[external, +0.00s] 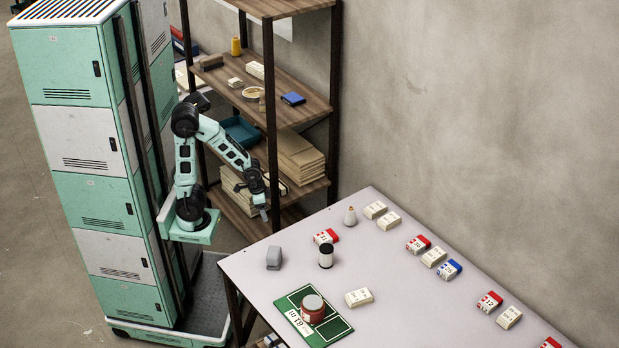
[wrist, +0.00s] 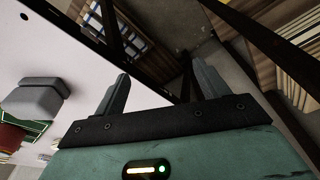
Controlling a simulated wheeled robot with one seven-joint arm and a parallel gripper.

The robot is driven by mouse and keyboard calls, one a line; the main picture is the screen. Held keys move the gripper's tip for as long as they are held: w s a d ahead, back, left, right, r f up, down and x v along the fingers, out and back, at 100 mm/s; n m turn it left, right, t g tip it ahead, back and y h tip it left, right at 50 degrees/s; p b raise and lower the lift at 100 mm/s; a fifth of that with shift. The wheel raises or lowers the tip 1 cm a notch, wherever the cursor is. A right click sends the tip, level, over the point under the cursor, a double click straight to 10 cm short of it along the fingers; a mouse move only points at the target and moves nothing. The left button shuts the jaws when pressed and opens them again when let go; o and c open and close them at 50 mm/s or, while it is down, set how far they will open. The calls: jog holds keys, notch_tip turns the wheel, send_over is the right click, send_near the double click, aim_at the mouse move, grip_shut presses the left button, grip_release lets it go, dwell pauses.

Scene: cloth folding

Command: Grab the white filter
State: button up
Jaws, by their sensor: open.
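My gripper (external: 263,210) hangs off the table's far left corner, beside the shelf, well apart from the cylinder. In the wrist view, my gripper (wrist: 162,70) has its two fingers spread with nothing between them.
A grey block (external: 274,258) stands near the table's left edge; it also shows in the wrist view (wrist: 35,98). A red jar (external: 313,310) sits on a green mat (external: 330,328). Several small boxes line the wall side. The wooden shelf (external: 290,105) stands close behind my arm.

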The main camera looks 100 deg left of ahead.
jog(key=w+d+r+m+t+p, duration=0.1)
jog(key=w+d+r+p, duration=0.3)
jog(key=d+r+p, duration=0.15)
jog(key=r+n+t+y+p, duration=0.2)
jog(key=n+t+y+p, duration=0.15)
jog(key=t+y, duration=0.4)
send_over(331, 251)
jog(key=s, duration=0.4)
jog(key=t+h, duration=0.2)
jog(key=shift+g+y, duration=0.25)
jog(key=f, duration=0.6)
jog(key=shift+s+f, duration=0.2)
jog(key=shift+f, duration=0.15)
jog(key=x, duration=0.5)
jog(key=shift+f+b, duration=0.25)
jog(key=shift+b, duration=0.05)
jog(key=shift+c, duration=0.3)
jog(key=c, duration=1)
